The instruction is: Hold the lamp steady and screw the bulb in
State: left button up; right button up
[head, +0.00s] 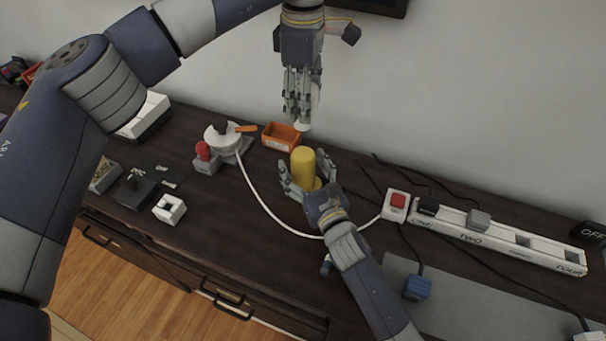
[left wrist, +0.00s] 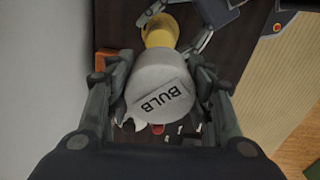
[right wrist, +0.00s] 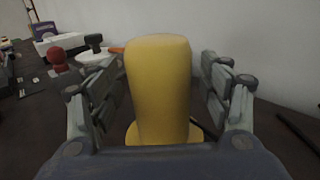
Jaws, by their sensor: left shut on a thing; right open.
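The lamp (head: 303,164) is a yellow upright post on a round yellow base, standing on the dark desk. It also fills the middle of the right wrist view (right wrist: 159,88). My right gripper (head: 306,177) is open, with one finger on each side of the post and visible gaps in the right wrist view. My left gripper (head: 302,112) is shut on the bulb (left wrist: 160,85), a pale grey-white piece marked BULB. It holds the bulb above the desk, higher than the lamp. In the left wrist view the yellow lamp shows beyond the bulb.
An orange bin (head: 281,136) stands behind the lamp. A white round holder (head: 226,139) and a red knob (head: 203,150) are to its left. A power strip (head: 497,238) with a red switch (head: 397,201) lies right. Cables cross the desk.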

aim_at(304, 129)
jog(key=c, duration=1.6)
pick_arm(q)
jog(key=shift+f, duration=2.5)
jog(key=shift+f, duration=0.85)
jog(key=shift+f, duration=0.6)
pick_arm(e)
grip_shut()
